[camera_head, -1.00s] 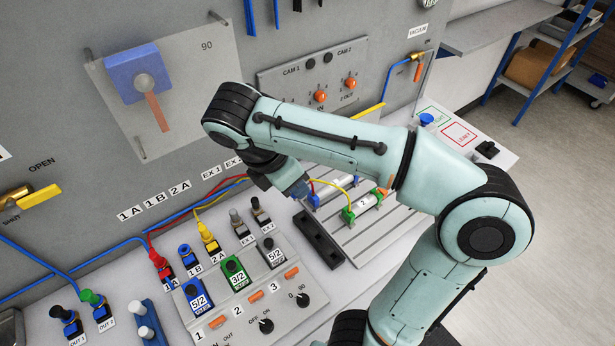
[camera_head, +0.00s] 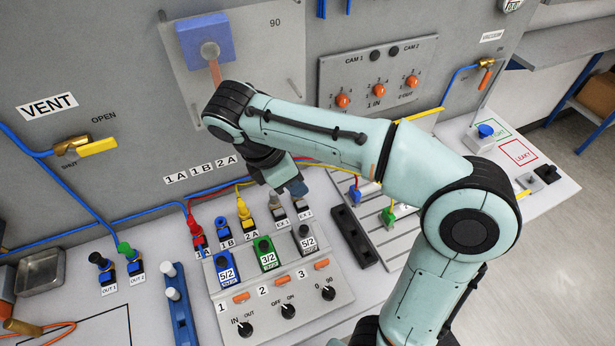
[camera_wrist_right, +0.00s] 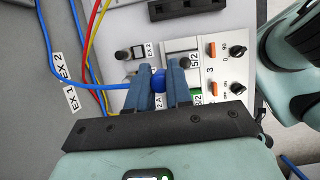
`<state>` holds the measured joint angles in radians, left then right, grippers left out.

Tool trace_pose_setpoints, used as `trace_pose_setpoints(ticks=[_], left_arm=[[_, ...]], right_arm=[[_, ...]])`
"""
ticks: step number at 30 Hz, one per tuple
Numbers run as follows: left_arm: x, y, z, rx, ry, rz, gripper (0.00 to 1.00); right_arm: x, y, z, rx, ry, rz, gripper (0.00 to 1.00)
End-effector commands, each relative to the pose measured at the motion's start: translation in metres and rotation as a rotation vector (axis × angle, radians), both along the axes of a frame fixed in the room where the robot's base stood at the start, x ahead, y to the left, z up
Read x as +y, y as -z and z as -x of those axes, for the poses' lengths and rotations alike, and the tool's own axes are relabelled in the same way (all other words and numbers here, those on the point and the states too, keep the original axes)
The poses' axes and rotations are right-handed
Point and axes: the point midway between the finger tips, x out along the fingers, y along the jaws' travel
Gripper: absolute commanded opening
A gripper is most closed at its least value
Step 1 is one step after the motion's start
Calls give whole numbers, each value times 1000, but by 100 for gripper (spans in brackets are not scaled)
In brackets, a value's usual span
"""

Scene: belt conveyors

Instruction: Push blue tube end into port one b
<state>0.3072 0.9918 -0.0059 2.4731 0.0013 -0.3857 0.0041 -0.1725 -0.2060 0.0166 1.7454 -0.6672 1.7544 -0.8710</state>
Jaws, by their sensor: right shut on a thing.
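My right gripper (camera_head: 296,188) is over the right end of the fitting row, close to the EX fittings. In the wrist view its two blue-grey fingers (camera_wrist_right: 153,88) are shut on the round blue tube end (camera_wrist_right: 158,79). The blue tube (camera_wrist_right: 95,86) runs off to the left from it. The tube end is hidden in the head view. Port 1B (camera_head: 222,226) is a blue fitting between the red 1A fitting (camera_head: 197,234) and the yellow 2A fitting (camera_head: 245,216), left of my gripper and apart from it. My left gripper is not in view.
The black EX fittings (camera_head: 278,208) stand close under my right gripper. The valve panel (camera_head: 290,340) with blue, green and grey valves lies in front of the fittings. Red, yellow and blue tubes run along the wall behind. A dark rail (camera_head: 353,238) lies to the right.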

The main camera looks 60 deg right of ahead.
Motion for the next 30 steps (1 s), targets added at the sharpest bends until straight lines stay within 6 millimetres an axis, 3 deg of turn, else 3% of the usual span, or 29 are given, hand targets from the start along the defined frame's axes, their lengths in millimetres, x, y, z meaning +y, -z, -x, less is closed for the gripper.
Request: trace_pose_setpoints(ticks=[30], left_arm=[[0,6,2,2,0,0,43]], right_arm=[[42,35,-74,1,-1,-1,0]])
